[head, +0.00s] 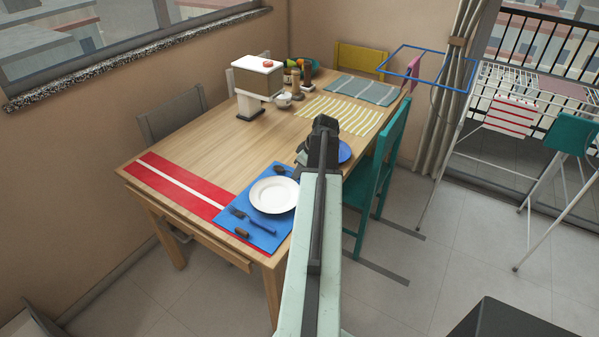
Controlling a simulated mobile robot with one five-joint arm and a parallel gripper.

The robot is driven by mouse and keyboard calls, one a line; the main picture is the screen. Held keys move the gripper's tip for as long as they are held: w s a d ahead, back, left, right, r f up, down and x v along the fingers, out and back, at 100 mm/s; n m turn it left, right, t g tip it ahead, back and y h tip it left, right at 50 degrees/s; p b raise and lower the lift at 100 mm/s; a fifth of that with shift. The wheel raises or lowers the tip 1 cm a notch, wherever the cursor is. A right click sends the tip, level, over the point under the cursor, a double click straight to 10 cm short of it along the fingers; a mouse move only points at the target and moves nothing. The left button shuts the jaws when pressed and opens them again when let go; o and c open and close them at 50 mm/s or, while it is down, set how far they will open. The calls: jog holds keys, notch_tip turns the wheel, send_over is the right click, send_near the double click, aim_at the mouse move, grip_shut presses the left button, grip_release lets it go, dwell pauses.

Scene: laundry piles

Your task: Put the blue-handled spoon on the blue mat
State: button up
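The blue mat (274,243) lies on the near end of the wooden table. A white plate (274,194) sits on it. A blue-handled utensil (258,222) lies on the mat near the plate; I cannot tell whether it is a fork or a spoon. Small brown pieces show near the mat's front edge (241,232) and above the plate (279,168); their shape is too small to tell. I cannot clearly make out the blue-handled spoon. My gripper (303,150) is over the table's right side, beyond the mat; its fingers are mostly hidden by my arm.
A blue plate (344,151) is partly behind my arm. A red runner (166,184) lies left of the mat. A teal chair (380,175) stands at the table's right side. A white-topped box (256,80) and striped mats (342,115) are farther back. The table's left middle is clear.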

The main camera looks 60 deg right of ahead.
jog(key=p+v, duration=1)
jog(key=v, duration=0.1)
jog(key=shift+r, duration=0.35)
jog(key=w+a+f+g+y, duration=0.1)
jog(key=w+a, duration=0.8)
jog(key=a, duration=0.3)
jog(key=w+a+g, duration=0.1)
jog(key=w+a, duration=0.7)
jog(key=a, duration=0.5)
jog(key=w+a+g+h, duration=0.1)
jog(key=w+a+g, duration=0.1)
jog(key=a, duration=3.2)
jog(key=shift+w+f+g, duration=0.3)
jog(key=shift+w+f, duration=0.15)
